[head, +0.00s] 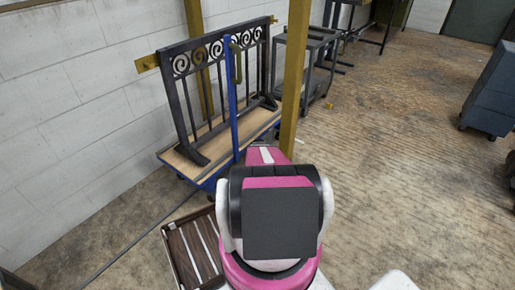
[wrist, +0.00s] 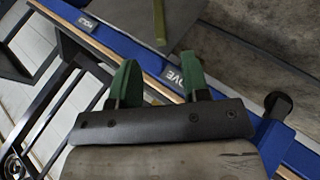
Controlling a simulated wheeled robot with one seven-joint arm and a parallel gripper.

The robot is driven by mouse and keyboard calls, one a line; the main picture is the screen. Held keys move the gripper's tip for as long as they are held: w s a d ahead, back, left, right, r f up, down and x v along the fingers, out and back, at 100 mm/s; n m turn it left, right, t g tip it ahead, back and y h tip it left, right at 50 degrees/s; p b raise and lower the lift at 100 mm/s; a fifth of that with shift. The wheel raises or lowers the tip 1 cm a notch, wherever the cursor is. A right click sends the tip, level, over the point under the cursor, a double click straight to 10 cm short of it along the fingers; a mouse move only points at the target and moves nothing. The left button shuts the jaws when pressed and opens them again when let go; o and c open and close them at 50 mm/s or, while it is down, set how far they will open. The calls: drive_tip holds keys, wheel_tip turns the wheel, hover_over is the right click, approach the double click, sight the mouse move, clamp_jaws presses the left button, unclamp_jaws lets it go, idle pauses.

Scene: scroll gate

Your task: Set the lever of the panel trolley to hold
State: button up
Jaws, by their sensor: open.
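The panel trolley (head: 262,122) stands by the wall with a wooden deck, blue frame and blue upright. A dark scroll gate panel (head: 190,100) stands on it. In the wrist view, the trolley's blue edge (wrist: 232,78) carries a HOLD label (wrist: 88,21) and an upside-down MOVE label (wrist: 172,76). A thin olive bar (wrist: 160,22) lies between the labels in the picture; I cannot tell whether it is the lever. My gripper (wrist: 158,72) is open, its green fingers over the blue edge near MOVE, with nothing seen between them. In the head view my arm hides it.
A dark knob-ended part (wrist: 278,104) sticks out by the blue edge. An olive post (head: 295,75) rises close beside the trolley. A slatted crate (head: 172,250) lies on the floor at lower left. A dark cart (head: 318,62) stands behind. The floor at right is mostly clear.

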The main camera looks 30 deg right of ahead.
drive_tip(key=x, duration=1)
drive_tip(key=shift+w+f, duration=0.15)
clamp_jaws()
